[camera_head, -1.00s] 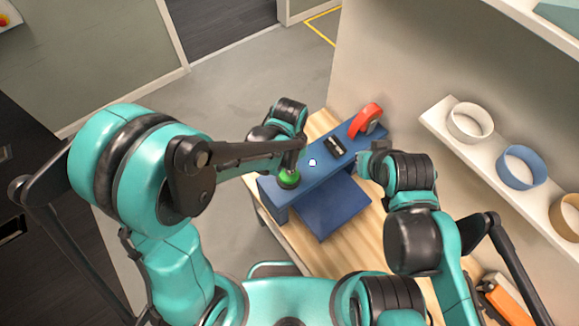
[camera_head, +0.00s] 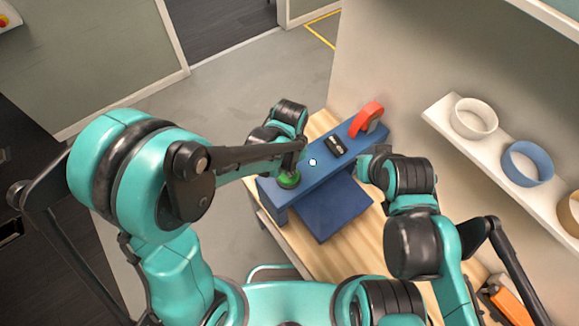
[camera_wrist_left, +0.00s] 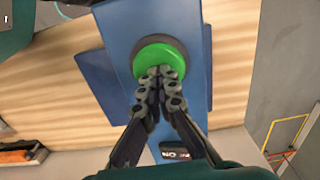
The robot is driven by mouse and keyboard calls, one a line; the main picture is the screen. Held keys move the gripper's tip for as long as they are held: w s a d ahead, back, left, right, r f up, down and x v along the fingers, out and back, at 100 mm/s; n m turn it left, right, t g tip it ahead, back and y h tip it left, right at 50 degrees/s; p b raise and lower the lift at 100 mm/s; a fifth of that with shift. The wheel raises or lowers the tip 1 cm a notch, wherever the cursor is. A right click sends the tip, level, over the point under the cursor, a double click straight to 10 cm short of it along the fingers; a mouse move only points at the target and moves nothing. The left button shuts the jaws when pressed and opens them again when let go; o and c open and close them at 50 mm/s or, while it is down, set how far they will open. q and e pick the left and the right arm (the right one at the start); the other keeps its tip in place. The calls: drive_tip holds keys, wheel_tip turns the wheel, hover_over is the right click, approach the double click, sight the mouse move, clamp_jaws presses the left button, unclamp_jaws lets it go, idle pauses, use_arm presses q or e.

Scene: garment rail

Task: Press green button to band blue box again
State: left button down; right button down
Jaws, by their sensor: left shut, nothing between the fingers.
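The green button (camera_head: 290,183) is round and sits on the near left end of a blue bridge-shaped machine (camera_head: 318,173). It also shows large in the left wrist view (camera_wrist_left: 163,52). My left gripper (camera_wrist_left: 160,74) is shut and empty, its fingertips over the button's edge; I cannot tell whether they press it. In the head view this gripper (camera_head: 293,169) points down at the button. The blue box (camera_head: 330,213) lies under the machine's beam, partly hidden by it. No band can be made out on it. My right gripper (camera_head: 368,162) is beside the machine, its fingers unclear.
A red roll holder (camera_head: 367,118) and a small black block (camera_head: 335,147) sit on the beam. A wooden table (camera_head: 371,228) carries the machine. A white shelf (camera_head: 446,122) at the right holds white, blue and tan rings. Grey floor is free at the left.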

use_arm(q)
drive_tip(key=shift+s+f, duration=0.35)
drive_tip(key=shift+f, duration=0.25)
drive_tip(key=r+p, duration=0.1)
drive_tip(key=r, duration=0.1)
drive_tip(key=r+p, duration=0.2)
drive_tip(key=w+r+p, duration=0.1)
drive_tip(key=shift+r, duration=0.4)
wheel_tip(320, 180, up, 9)
drive_tip(key=shift+s+r, duration=0.2)
drive_tip(key=shift+w, duration=0.1)
